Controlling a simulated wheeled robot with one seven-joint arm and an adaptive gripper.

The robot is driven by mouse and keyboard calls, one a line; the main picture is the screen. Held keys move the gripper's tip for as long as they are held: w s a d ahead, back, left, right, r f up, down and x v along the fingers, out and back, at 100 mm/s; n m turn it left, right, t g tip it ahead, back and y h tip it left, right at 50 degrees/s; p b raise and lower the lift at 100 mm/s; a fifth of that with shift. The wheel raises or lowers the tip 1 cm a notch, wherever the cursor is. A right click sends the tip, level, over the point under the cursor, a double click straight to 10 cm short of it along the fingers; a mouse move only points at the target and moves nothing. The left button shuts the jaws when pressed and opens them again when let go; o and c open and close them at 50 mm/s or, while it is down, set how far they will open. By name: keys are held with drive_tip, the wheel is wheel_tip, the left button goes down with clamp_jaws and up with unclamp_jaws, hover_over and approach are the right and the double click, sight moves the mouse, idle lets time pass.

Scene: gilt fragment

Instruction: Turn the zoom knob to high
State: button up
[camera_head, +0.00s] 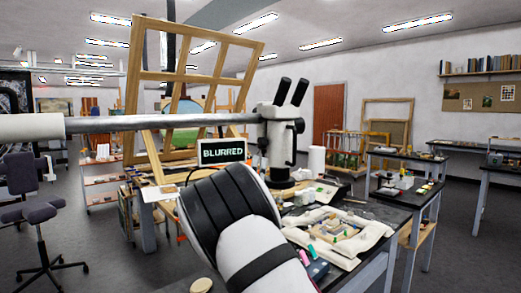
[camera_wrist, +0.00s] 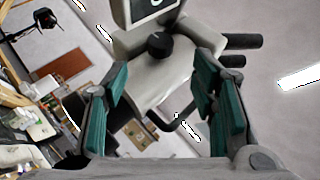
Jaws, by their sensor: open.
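The white microscope (camera_head: 278,128) with two black eyepieces stands on the bench, held at the end of a grey horizontal boom. A small screen (camera_head: 222,152) beside it reads "BLURRED". In the wrist view, a round black knob (camera_wrist: 158,45) sits on the pale microscope body (camera_wrist: 165,75), ahead of my gripper. My gripper (camera_wrist: 158,78) is open, its teal fingers spread on either side of the body, with the knob just beyond the fingertips. I see no contact with the knob. In the head view my forearm hides the gripper. Any zoom marking is too small to read.
The bench (camera_head: 385,213) holds a white cloth (camera_head: 340,240) with fragments and several small tools, close right of my arm. A white roll (camera_head: 317,160) stands behind the microscope. The boom (camera_head: 165,122) crosses left. A wooden frame (camera_head: 190,65) rises behind.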

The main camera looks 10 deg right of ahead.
sight(263, 143)
drive_tip(key=x, duration=0.9)
drive_tip(key=shift+w+d, duration=0.1)
drive_tip(key=shift+d, duration=0.05)
drive_tip(key=c, duration=1.1)
